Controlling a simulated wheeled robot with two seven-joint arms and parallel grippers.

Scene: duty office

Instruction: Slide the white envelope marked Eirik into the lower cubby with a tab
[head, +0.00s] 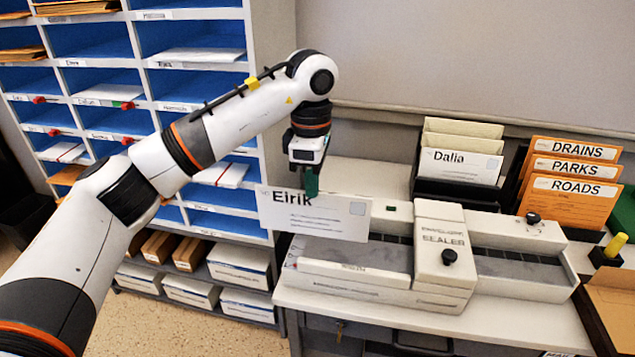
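The white envelope marked Eirik (335,220) hangs upright, its marked face toward me, in front of the left end of the envelope sealer (440,262). The cubby rack (258,60) with blue-lined compartments stands at the left. My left arm hides part of the lower cubbies, and most labels are too small to read. My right gripper is not in view.
A black holder with a Dalia envelope (460,166) stands behind the sealer. Orange folders marked Drains, Parks and Roads (570,190) stand at the right. White boxes (240,263) fill shelves below the cubbies. Floor (180,325) shows at the lower left.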

